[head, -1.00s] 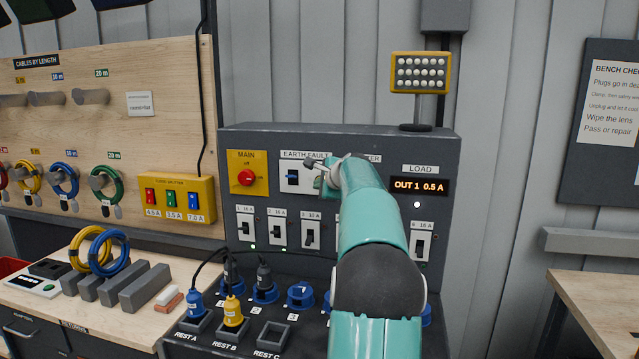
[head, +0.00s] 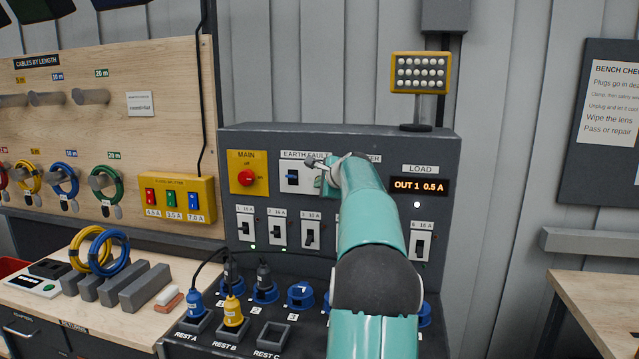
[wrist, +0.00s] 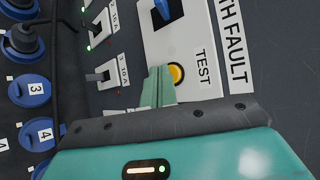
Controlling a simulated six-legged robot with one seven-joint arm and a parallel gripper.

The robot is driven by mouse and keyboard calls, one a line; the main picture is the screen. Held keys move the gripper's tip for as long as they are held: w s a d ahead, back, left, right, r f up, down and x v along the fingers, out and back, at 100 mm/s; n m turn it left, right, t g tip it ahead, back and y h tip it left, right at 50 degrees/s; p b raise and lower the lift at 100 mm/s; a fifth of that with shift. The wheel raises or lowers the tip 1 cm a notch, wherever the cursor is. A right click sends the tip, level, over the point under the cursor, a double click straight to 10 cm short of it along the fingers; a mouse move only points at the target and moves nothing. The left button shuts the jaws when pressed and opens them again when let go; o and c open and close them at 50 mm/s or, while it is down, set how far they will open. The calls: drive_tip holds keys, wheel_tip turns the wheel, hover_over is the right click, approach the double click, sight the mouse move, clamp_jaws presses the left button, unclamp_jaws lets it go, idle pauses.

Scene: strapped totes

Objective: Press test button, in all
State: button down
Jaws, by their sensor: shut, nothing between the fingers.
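The test button is a round yellow button (wrist: 176,75) beside the word TEST on the white EARTH FAULT plate (wrist: 205,60), in the wrist view. The same plate shows in the head view (head: 300,178), with a blue-handled switch (head: 292,176) on it. My gripper (wrist: 160,82) is shut and empty, its fingertips next to the button and partly overlapping its edge in the picture. I cannot tell whether they touch it. In the head view my gripper (head: 318,163) is in front of the plate, and the arm and gripper hide the button.
The grey panel holds a red MAIN knob (head: 246,177), several breakers such as breaker 2 (head: 277,230), and an orange display (head: 419,186) reading OUT 1 0.5 A. My arm covers the panel's middle right.

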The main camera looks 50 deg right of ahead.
drive_tip(key=shift+w+d, duration=0.15)
drive_tip(key=shift+d, duration=0.2)
idle(0.6)
drive_tip(key=shift+s+a+f, duration=0.1)
drive_tip(key=shift+s+a, duration=0.25)
drive_tip(key=shift+a, duration=0.35)
drive_tip(key=a, duration=0.1)
drive_tip(key=s+a, duration=0.1)
drive_tip(key=a, duration=0.1)
drive_tip(key=s+a, duration=0.1)
drive_tip(key=shift+a, duration=0.3)
idle(1.0)
